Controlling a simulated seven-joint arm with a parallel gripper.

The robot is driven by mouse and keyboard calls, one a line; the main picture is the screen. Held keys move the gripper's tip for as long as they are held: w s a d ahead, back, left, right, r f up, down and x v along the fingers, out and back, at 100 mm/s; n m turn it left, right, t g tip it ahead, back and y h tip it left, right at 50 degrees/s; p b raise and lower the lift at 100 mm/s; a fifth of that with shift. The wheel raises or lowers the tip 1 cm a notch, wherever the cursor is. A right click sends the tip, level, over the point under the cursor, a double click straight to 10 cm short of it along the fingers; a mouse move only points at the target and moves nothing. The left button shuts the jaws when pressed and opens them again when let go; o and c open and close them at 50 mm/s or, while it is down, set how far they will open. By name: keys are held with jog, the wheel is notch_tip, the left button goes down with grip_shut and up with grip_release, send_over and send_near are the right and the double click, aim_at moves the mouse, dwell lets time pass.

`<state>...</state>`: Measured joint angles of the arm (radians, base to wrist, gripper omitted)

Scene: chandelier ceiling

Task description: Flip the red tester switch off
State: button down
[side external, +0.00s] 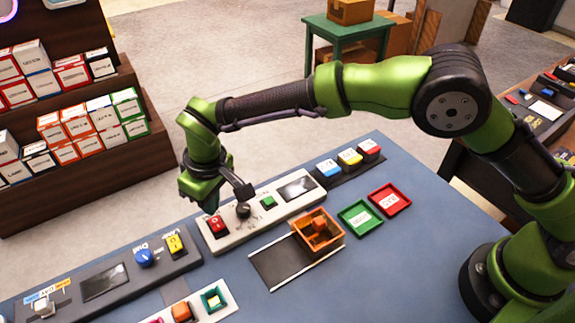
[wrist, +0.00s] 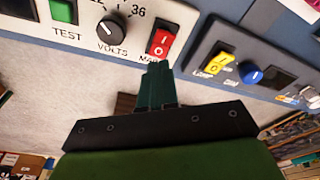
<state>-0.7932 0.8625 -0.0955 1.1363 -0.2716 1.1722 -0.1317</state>
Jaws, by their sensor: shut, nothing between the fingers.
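The red rocker switch (side external: 217,226) sits at the left end of a pale tester panel (side external: 250,236). In the wrist view the red switch (wrist: 162,40) is upper centre, with white marks on its face and a partly hidden label below. My gripper (wrist: 155,68) is shut and empty, its dark green fingertips just below the switch in the picture. In the side view my gripper (side external: 208,207) is over the panel's left end, close to the red switch. I cannot tell whether the fingertips touch it.
A black dial (wrist: 111,30) and a green TEST button (wrist: 63,11) are on the same panel. A neighbouring dark panel (side external: 110,275) has a yellow switch (side external: 175,244) and a blue knob (side external: 145,257). An orange box (side external: 318,237) stands near the panel's front.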

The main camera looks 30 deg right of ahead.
aim_at(215, 221)
jog(key=shift+r, duration=2)
jog(key=shift+f, duration=0.25)
jog(key=shift+s+d+f, duration=0.4)
jog(key=shift+s+f, duration=0.1)
jog(key=shift+f, duration=0.05)
jog(key=s+d+r+m+y, duration=0.1)
jog(key=s+d+r+m, duration=0.15)
jog(key=d+r, duration=0.45)
jog(key=s+d+r+m+y, duration=0.15)
jog(key=s+d+r, duration=0.25)
jog(key=d, duration=0.7)
jog(key=s+d+r+m+t, duration=0.2)
jog(key=s+d+m, duration=0.1)
jog(key=s+d, duration=0.3)
jog(key=s+d+r+m+t+h, duration=0.1)
jog(key=s+d, duration=0.4)
jog(key=d, duration=0.5)
jog(key=r+m+t, duration=0.1)
jog(key=m+t, duration=0.1)
jog(key=shift+s+d+r+t, duration=0.2)
jog(key=shift+s+r+t, duration=0.1)
jog(key=shift+s, duration=0.1)
jog(key=c, duration=1.8)
grip_release()
